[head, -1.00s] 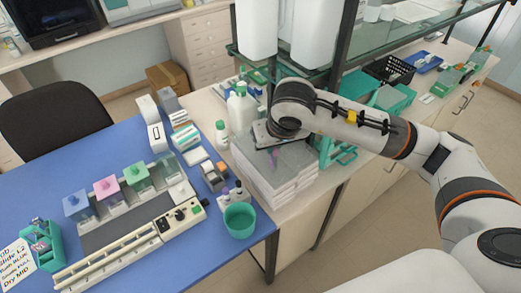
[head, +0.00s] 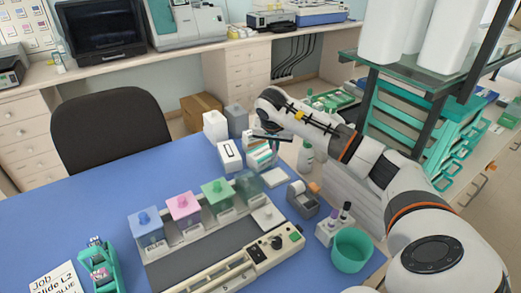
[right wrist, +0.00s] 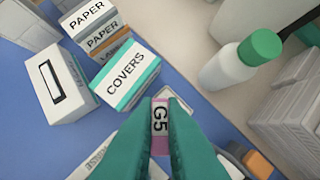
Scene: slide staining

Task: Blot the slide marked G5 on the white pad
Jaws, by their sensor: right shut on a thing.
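My right gripper (head: 272,138) is above the box area at the back of the blue table. In the right wrist view its green fingers (right wrist: 160,105) are shut on a slide (right wrist: 159,125) with a pink-edged label reading G5. The slide's glass is mostly hidden. A small flat white pad (head: 275,178) lies on the table beside the COVERS box (head: 260,158). In the right wrist view a pale flat shape (right wrist: 180,100), apparently this pad, shows partly behind the fingers. I cannot tell the exact gap between slide and pad. My left gripper is not in view.
Blue (head: 146,228), pink (head: 184,208) and green (head: 216,194) lidded jars stand in a row behind the staining unit (head: 258,253). A tape dispenser (head: 302,200), small bottles and a green cup (head: 352,250) stand to the right. A white bottle (right wrist: 240,60) stands near the gripper.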

